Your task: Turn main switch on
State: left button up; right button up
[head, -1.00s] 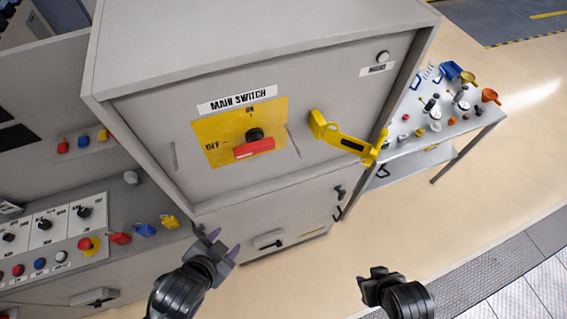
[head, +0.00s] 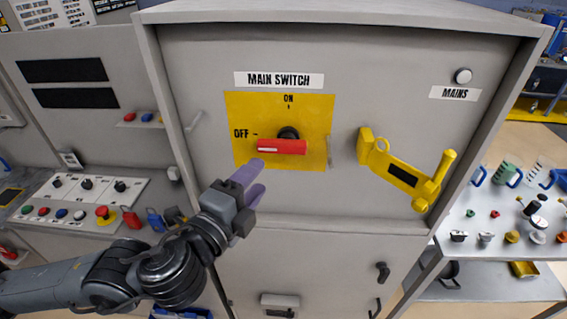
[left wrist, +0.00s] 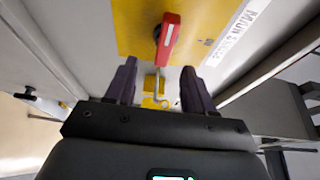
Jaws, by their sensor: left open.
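The main switch is a red handle (head: 282,147) on a black hub (head: 288,132), mounted on a yellow plate (head: 306,112) marked ON at the top and OFF at the left. The handle lies horizontal, its white-marked end toward OFF. A yellow hinged bar (head: 400,176) sits to the right, swung clear of the handle. My left gripper (head: 255,181) is open and empty, below and left of the handle, apart from it. In the left wrist view the red handle (left wrist: 166,42) shows beyond and between the open fingers (left wrist: 157,86). My right gripper is out of view.
The grey cabinet (head: 205,65) fills the middle. A mains lamp (head: 463,76) is at its upper right. A control panel (head: 85,195) with knobs and buttons stands left. A table (head: 490,235) with jugs and small parts stands right.

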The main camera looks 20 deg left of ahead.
aim_at(280, 149)
pick_arm(q)
jog(key=w, duration=0.3)
jog(key=w+d, duration=0.1)
jog(key=w, duration=0.6)
jog(key=shift+w+d+r, duration=0.25)
jog(key=shift+w+r, duration=0.05)
jog(key=shift+r, duration=0.05)
jog(key=c, duration=0.9)
